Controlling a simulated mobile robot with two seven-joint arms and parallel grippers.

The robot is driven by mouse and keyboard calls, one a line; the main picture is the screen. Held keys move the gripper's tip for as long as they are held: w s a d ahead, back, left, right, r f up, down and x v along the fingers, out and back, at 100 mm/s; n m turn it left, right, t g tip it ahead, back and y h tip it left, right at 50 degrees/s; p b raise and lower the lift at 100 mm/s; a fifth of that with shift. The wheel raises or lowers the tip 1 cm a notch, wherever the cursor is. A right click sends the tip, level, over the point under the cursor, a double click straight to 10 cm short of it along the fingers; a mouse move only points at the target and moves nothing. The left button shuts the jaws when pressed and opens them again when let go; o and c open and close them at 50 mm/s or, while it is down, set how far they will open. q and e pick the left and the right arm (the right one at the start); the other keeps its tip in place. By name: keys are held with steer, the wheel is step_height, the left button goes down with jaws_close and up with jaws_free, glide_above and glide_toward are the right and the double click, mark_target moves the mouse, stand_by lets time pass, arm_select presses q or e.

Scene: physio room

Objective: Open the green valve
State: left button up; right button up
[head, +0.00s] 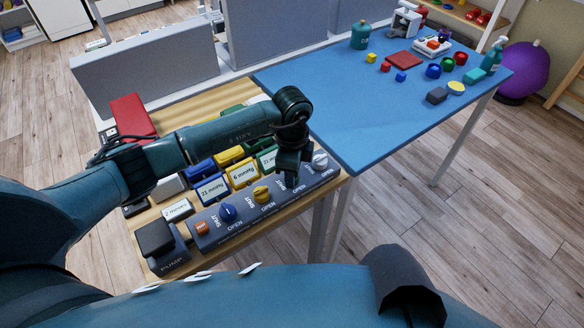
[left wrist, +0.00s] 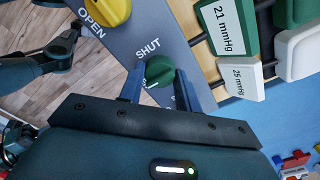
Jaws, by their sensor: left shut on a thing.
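The green valve (left wrist: 160,72) is a round green knob on the grey panel (left wrist: 197,62), beside the word SHUT. My left gripper (left wrist: 158,82) is shut on it, with one finger on each side, in the left wrist view. In the head view my left gripper (head: 291,178) points down over the panel (head: 238,228) and hides the green valve. It is between the yellow valve (head: 262,194) and a whitish valve (head: 320,160). A green-framed card (left wrist: 222,28) reading 21 mmHg stands behind the valve. My right gripper does not show.
A blue valve (head: 228,212) and an orange knob (head: 202,228) sit further left on the panel. A dark pump block (head: 155,238) is at its left end. Blue (head: 211,189) and yellow (head: 242,174) gauge cards stand behind. A blue table (head: 340,125) with small objects is to the right.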

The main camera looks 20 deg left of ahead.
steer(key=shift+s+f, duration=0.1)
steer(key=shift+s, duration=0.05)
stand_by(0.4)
arm_select(q)
steer(key=o, duration=1)
steer(key=shift+c, duration=0.2)
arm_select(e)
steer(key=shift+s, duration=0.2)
arm_select(q)
step_height(320, 180, up, 13)
steer(key=b, duration=0.1)
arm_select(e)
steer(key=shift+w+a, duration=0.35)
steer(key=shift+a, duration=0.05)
arm_select(q)
steer(key=shift+r, duration=0.1)
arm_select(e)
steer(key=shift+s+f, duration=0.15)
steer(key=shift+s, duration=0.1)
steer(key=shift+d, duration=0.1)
